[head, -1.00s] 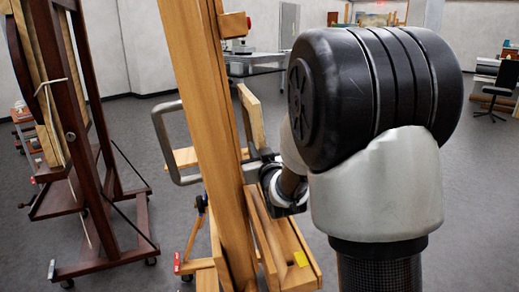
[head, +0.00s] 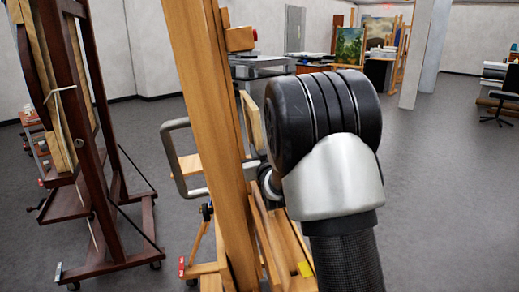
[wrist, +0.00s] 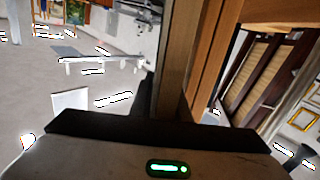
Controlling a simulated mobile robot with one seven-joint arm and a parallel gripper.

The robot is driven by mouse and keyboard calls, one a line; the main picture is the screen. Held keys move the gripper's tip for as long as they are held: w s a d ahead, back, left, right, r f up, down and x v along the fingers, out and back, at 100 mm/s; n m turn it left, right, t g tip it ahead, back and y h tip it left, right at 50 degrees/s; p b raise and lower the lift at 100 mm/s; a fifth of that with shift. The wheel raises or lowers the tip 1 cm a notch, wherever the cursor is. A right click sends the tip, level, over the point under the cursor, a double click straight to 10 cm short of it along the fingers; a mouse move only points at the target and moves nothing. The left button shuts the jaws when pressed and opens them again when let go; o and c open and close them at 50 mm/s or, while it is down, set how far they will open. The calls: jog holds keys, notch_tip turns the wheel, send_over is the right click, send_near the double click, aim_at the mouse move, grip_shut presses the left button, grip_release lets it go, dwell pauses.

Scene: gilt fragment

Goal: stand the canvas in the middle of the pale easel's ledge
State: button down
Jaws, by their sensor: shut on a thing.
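The canvas (head: 252,122) shows as a narrow pale panel, seen nearly edge-on, just right of the pale easel's post (head: 215,150). My gripper (head: 260,168) is shut on it near its lower end. The post and my arm hide most of the gripper and part of the canvas. The easel's ledge (head: 285,245) runs below, toward the front. I cannot tell whether the canvas touches it. In the wrist view a brown strip (wrist: 172,65), likely the canvas's edge, rises from the gripper (wrist: 150,112) beside orange-brown easel wood (wrist: 207,60).
A dark brown easel (head: 85,150) stands close on the left. A grey metal loop (head: 178,160) sticks out left of the pale post. A grey table (head: 262,65) and paintings (head: 350,45) are at the back. Open floor (head: 440,190) lies to the right.

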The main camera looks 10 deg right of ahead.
jog(key=shift+s+a+f+b, duration=0.1)
jog(key=shift+a+f+b, duration=0.85)
jog(key=shift+f, duration=0.3)
jog(key=shift+a+f, duration=0.15)
jog(key=shift+a, duration=0.05)
